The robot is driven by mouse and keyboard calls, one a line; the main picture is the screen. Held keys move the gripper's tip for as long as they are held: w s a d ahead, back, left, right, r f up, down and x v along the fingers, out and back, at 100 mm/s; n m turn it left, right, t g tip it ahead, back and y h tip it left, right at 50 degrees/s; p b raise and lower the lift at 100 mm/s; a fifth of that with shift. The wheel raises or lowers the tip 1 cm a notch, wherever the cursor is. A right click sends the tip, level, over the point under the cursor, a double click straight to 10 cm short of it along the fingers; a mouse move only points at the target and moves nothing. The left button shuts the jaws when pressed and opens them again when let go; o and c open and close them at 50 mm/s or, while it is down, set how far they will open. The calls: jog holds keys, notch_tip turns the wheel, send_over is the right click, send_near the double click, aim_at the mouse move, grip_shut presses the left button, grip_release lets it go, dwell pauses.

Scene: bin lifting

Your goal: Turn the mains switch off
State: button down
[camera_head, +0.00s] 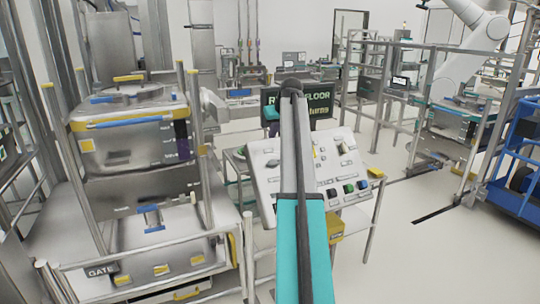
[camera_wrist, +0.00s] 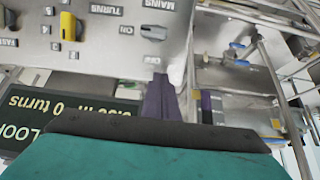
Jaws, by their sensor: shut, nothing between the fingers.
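The mains switch is a dark grey knob (camera_wrist: 153,32) on the pale control panel (camera_wrist: 100,58). It is beside the ON mark and under the MAINS label, which appears upside down in the wrist view. I cannot tell surely which way the knob points. My gripper (camera_wrist: 160,80) has its dark purple fingers together and empty. Their tips are below the knob in the wrist view, apart from it in the picture; the depth gap is unclear. In the head view the panel (camera_head: 325,165) stands behind my arm, and the fingertips are not clear there.
A yellow knob (camera_wrist: 68,26) and several small buttons share the panel. A dark display sign (camera_head: 320,103) stands behind the panel. A large steel bin (camera_head: 125,145) on a frame stands left. A blue cart (camera_head: 520,150) stands right. The floor between panel and cart is mostly clear.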

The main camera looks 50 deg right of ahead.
jog(key=shift+f, duration=0.1)
jog(key=p, duration=0.4)
send_over(275, 162)
jog(key=w, duration=0.4)
jog(key=f, duration=0.7)
jog(key=shift+a+f, duration=0.25)
jog(key=shift+f, duration=0.35)
jog(key=shift+s+a+f+p, duration=0.35)
jog(key=shift+s+f+p, duration=0.15)
jog(key=shift+s+f, duration=0.25)
jog(key=shift+s+a+f+p, duration=0.15)
jog(key=shift+s+f+p, duration=0.2)
jog(key=shift+f, duration=0.3)
jog(key=shift+w+a, duration=0.1)
jog(key=shift+a, duration=0.1)
